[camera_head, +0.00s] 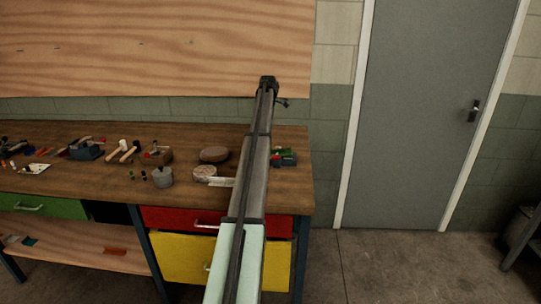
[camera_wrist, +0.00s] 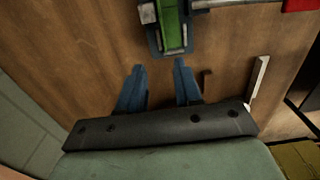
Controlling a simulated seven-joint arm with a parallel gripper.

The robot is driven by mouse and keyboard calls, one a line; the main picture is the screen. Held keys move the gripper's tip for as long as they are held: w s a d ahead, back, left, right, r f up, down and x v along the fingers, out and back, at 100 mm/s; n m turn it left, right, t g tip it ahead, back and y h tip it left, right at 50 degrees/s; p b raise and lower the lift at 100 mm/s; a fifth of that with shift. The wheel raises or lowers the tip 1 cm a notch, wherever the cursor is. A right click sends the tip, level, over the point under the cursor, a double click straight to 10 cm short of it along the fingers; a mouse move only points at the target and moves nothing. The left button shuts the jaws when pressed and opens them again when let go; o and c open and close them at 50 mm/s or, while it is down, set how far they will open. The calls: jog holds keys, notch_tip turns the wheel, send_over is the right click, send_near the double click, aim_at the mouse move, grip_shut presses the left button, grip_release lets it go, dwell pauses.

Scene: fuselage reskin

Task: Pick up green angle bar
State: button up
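The green angle bar (camera_wrist: 174,22) shows at the top of the wrist view, lying along a blue-grey vise-like holder (camera_wrist: 154,40). In the head view a small green piece (camera_head: 284,150) sits by a dark blue-grey block (camera_head: 288,161) at the right end of the bench. My gripper (camera_wrist: 158,66) has two blue fingers standing apart with nothing between them. Its fingertips point toward the holder, with a gap of wood showing between. In the head view my arm crosses the bench, and I cannot make out the fingers.
The wooden workbench (camera_head: 90,185) carries several tools, a grey cup (camera_head: 162,177) and round pieces left of my arm. A wall stands behind; a grey door (camera_head: 430,120) is at right.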

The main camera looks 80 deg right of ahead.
notch_tip(320, 180, down, 5)
jog(key=shift+s+a+f, duration=0.1)
jog(key=shift+a+f, duration=0.1)
jog(key=shift+f, duration=1.15)
jog(key=shift+a+f, duration=0.2)
jog(key=shift+f, duration=1.1)
grip_shut()
